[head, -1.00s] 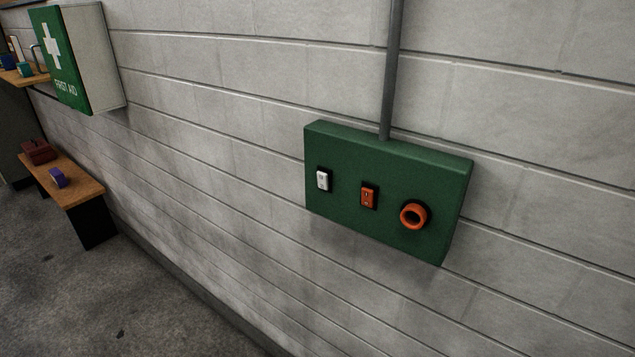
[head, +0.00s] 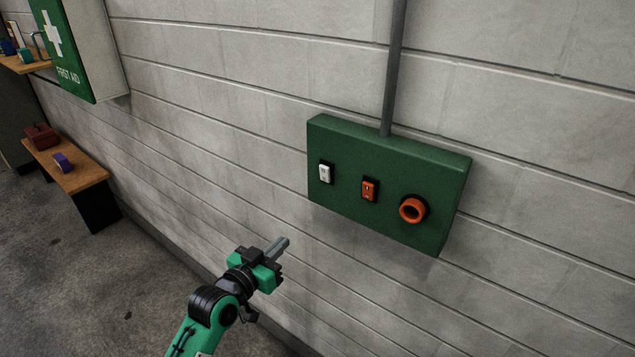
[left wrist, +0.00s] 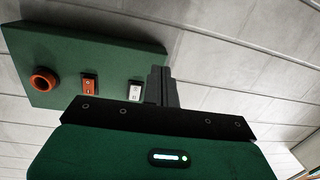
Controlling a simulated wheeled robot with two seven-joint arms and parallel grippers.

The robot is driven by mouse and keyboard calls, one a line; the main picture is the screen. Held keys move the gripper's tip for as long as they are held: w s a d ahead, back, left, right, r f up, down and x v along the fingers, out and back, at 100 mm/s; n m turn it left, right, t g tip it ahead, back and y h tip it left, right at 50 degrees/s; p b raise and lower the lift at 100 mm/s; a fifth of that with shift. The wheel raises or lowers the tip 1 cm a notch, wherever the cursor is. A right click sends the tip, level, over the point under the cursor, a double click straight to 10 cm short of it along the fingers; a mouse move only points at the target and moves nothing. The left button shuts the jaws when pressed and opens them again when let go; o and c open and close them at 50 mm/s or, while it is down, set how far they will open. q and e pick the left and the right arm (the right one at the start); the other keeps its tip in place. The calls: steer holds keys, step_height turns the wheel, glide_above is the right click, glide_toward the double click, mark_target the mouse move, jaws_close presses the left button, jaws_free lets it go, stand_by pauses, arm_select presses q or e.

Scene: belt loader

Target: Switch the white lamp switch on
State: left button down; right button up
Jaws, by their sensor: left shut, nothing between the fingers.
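The white lamp switch (head: 325,173) is a small white rocker in a dark frame at the left end of a green wall box (head: 340,133). In the left wrist view the white switch (left wrist: 135,91) shows just left of the fingers, and the green box (left wrist: 110,55) lies behind. My left gripper (head: 281,244) is below and left of the box in the head view, apart from it. Its fingers are shut and empty, pointing up and right. In the left wrist view the fingers (left wrist: 161,85) are together. My right gripper is not in view.
An orange switch (head: 369,190) and a round orange knob (head: 412,209) sit on the box right of the white switch. A grey conduit (head: 393,70) rises from the box. A first aid cabinet (head: 75,50) and a wooden bench (head: 80,181) are at the left.

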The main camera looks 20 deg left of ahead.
mark_target(326, 169)
arm_select(q)
steer(key=s+d+r+m+t+h, duration=0.1)
steer(key=s+r, duration=0.3)
steer(key=r, duration=0.8)
steer(key=shift+d+r+m+t+h, duration=0.15)
steer(key=shift+d+m+t+h, duration=0.2)
steer(key=shift+h, duration=0.15)
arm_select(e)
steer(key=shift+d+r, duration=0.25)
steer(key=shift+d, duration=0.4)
